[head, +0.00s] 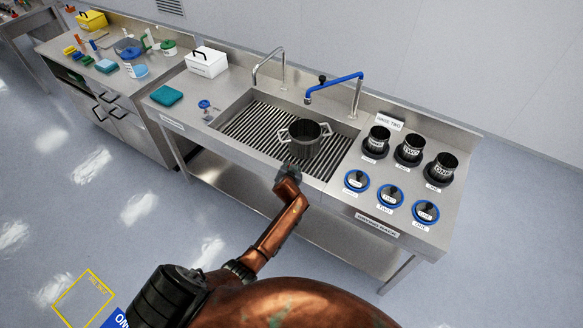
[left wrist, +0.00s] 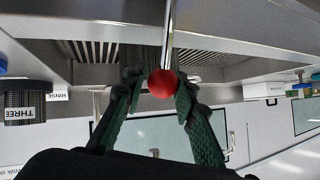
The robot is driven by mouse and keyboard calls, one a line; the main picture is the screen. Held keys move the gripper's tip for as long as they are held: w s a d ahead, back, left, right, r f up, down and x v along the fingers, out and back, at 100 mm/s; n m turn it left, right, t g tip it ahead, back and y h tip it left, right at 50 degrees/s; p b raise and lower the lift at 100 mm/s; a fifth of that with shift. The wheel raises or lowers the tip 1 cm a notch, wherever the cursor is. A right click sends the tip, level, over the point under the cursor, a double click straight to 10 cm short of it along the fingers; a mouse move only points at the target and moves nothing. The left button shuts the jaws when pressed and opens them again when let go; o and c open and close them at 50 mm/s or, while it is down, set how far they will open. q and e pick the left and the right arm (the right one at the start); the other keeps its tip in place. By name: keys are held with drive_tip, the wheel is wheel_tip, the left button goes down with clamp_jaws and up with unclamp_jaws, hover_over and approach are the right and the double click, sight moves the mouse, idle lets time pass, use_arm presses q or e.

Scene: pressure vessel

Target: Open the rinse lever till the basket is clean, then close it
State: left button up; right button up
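A dark, pot-like vessel with two side handles, apparently the basket (head: 304,140), stands on the slatted rack in the sink (head: 258,128). I cannot tell whether it is clean. A red ball knob (left wrist: 162,83) on a thin metal rod, apparently the rinse lever, shows in the left wrist view. My left gripper (head: 289,174) is at the sink's front edge, just in front of the basket. In the left wrist view its green-padded fingers (left wrist: 160,92) stand open on both sides of the knob, with no clear grip on it. The right gripper is out of view.
A blue tap (head: 338,86) and a steel tap (head: 268,62) rise behind the sink. Several black labelled canisters (head: 409,147) and blue-rimmed round holders (head: 390,195) stand on the right. A teal cloth (head: 166,95) and a white box (head: 206,62) lie left.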

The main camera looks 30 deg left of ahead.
use_arm(q)
drive_tip(key=o, duration=0.3)
drive_tip(key=shift+w, duration=0.1)
drive_tip(key=shift+o, duration=0.2)
drive_tip(key=shift+s+r, duration=0.1)
drive_tip(key=shift+s, duration=0.1)
drive_tip(key=v, duration=1.1)
drive_tip(key=shift+s+d+r, duration=0.15)
drive_tip(key=shift+s+r, duration=0.1)
drive_tip(key=shift+s, duration=0.05)
